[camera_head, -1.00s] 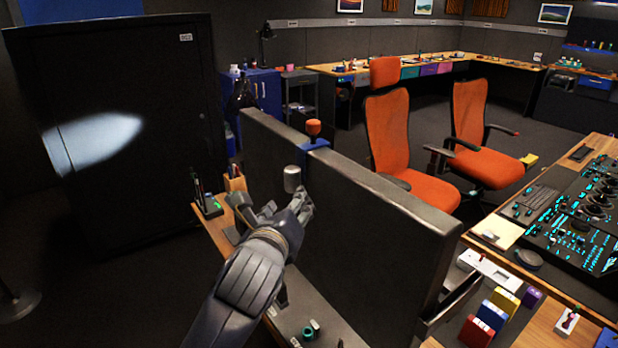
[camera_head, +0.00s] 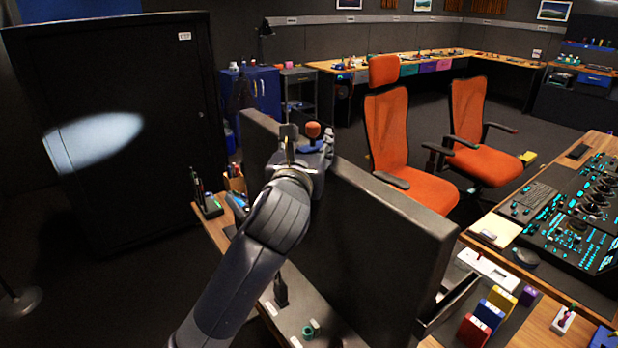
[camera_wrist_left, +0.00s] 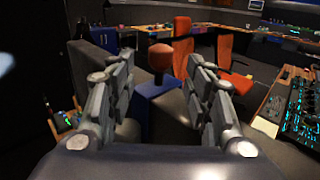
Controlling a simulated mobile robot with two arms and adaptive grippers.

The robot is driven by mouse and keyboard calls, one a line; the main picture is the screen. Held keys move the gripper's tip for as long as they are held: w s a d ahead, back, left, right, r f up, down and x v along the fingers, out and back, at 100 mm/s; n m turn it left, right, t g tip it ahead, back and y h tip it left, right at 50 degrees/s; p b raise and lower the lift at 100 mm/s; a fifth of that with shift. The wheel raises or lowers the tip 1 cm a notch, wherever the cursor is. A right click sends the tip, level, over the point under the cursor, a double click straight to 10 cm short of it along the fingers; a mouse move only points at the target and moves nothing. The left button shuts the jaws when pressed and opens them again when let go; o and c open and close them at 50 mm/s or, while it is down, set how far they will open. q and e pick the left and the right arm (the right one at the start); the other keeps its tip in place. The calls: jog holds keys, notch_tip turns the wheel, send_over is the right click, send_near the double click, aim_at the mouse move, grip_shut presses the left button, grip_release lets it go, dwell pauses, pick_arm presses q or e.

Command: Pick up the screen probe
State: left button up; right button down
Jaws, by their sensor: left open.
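The screen probe seems to be the orange-topped piece (camera_head: 313,130) on a blue mount (camera_head: 309,147) on the top edge of the dark screen (camera_head: 385,235). My left gripper (camera_head: 308,150) is at the screen's top edge, just in front of the probe, and partly hides the mount. In the left wrist view the probe's orange head (camera_wrist_left: 160,56) stands upright between the two open fingers, towards their far ends. My left gripper (camera_wrist_left: 158,66) is empty there. I cannot tell how far the probe is from the fingertips. My right gripper is not in view.
The screen stands on a wooden desk (camera_head: 212,230) with a pen holder (camera_head: 207,200). Orange chairs (camera_head: 397,135) stand behind it. A console (camera_head: 585,215) is at the right, with coloured boxes (camera_head: 489,313) nearer. A black cabinet (camera_head: 110,185) is at the left.

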aim_at(312, 136)
pick_arm(q)
jog(key=w, duration=0.3)
jog(key=w+p, duration=0.1)
jog(key=shift+w+d, duration=0.3)
jog(key=shift+d, duration=0.1)
grip_shut()
